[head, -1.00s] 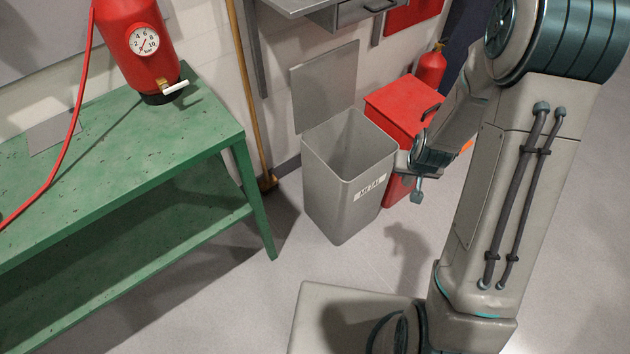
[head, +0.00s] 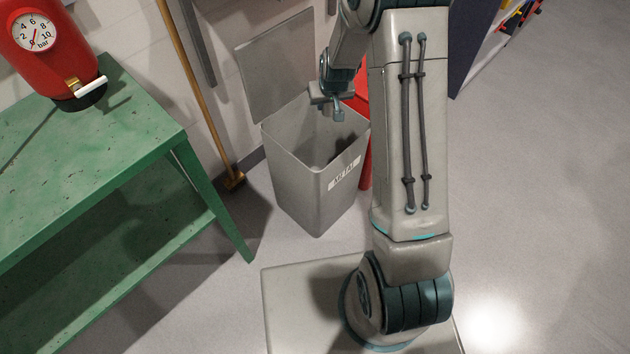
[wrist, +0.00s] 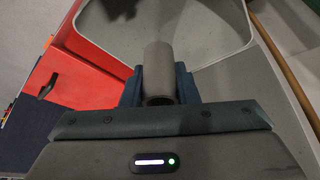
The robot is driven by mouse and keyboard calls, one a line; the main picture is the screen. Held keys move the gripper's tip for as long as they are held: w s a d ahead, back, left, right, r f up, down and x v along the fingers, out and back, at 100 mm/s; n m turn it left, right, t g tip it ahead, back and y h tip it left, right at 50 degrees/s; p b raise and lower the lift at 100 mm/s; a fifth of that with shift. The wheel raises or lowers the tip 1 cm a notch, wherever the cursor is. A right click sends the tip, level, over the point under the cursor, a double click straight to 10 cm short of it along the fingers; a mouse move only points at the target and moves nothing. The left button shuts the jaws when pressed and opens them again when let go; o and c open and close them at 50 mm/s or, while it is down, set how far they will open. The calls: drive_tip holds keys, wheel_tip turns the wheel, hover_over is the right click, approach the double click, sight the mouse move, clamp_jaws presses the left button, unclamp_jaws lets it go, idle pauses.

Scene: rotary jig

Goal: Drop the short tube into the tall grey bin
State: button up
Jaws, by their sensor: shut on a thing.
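The short tube (wrist: 158,72) is a plain grey cylinder, seen in the wrist view between the fingers of my gripper (wrist: 158,88), which is shut on it. In the head view my gripper (head: 336,110) is over the back right part of the mouth of the tall grey bin (head: 310,190). The tube is hard to make out there. The bin has a pale label on its front and its lid stands up behind it. Its rim (wrist: 255,45) shows around the tube in the wrist view, with the tube above the opening.
A green bench (head: 100,150) with a red gauge tank (head: 35,45) is at left. A broom (head: 195,100) leans by the wall. Floor at right is clear.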

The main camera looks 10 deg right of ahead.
drive_tip(key=w+f+b, duration=0.7)
drive_tip(key=f+b, duration=0.2)
drive_tip(key=f, duration=0.1)
drive_tip(key=shift+w+a+n, duration=0.15)
drive_tip(key=shift+w+n, duration=0.15)
drive_tip(key=o, duration=1)
drive_tip(key=shift+o, duration=0.2)
drive_tip(key=p+v, duration=0.2)
drive_tip(key=v, duration=1.2)
drive_tip(key=shift+f, duration=0.1)
